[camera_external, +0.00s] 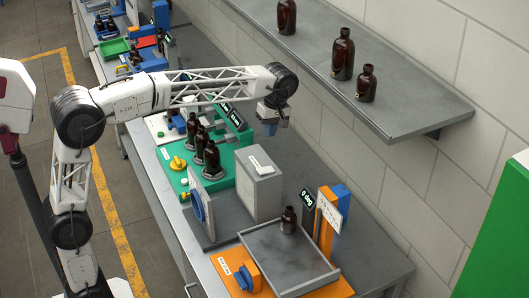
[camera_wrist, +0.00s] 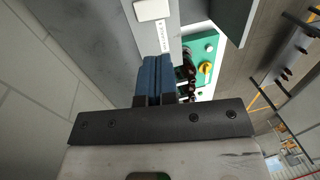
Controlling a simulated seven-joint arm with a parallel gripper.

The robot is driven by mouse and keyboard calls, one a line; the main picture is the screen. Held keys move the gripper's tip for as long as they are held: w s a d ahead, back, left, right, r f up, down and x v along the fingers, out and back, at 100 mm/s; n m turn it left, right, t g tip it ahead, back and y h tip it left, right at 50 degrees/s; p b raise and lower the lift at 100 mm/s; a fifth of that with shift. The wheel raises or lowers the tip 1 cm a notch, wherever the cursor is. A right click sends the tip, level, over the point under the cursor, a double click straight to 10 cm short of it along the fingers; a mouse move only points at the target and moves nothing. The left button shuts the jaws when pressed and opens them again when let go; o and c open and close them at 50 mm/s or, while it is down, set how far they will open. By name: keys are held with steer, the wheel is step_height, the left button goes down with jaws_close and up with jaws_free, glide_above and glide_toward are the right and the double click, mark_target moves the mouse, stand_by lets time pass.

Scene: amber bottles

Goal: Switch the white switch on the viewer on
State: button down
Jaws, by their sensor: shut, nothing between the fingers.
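The viewer appears to be the grey box (camera_external: 258,195) standing mid-bench, with a light top bearing a label and a small white part, too small to read in the outside view. In the wrist view its pale top (camera_wrist: 140,32) carries a white switch (camera_wrist: 153,10) at the upper edge, beyond a printed label (camera_wrist: 163,38). My gripper (camera_external: 269,127) hangs above and behind the box, apart from it. Its blue fingers (camera_wrist: 155,78) are shut together with nothing between them. I cannot tell the switch's on or off position.
A green station (camera_external: 225,165) with several amber bottles lies behind the viewer. A grey tray (camera_external: 275,265) holds one small bottle (camera_external: 289,220). A wall shelf (camera_external: 350,85) with bottles overhangs at right.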

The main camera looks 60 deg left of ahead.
mark_target(262, 170)
steer(key=shift+f, duration=0.1)
stand_by(0.3)
steer(key=f, duration=0.4)
steer(key=s+f, duration=0.1)
steer(key=f, duration=0.4)
steer(key=s+f, duration=0.1)
steer(key=f, duration=0.3)
steer(key=shift+s+f, duration=0.25)
steer(key=shift+f, duration=0.05)
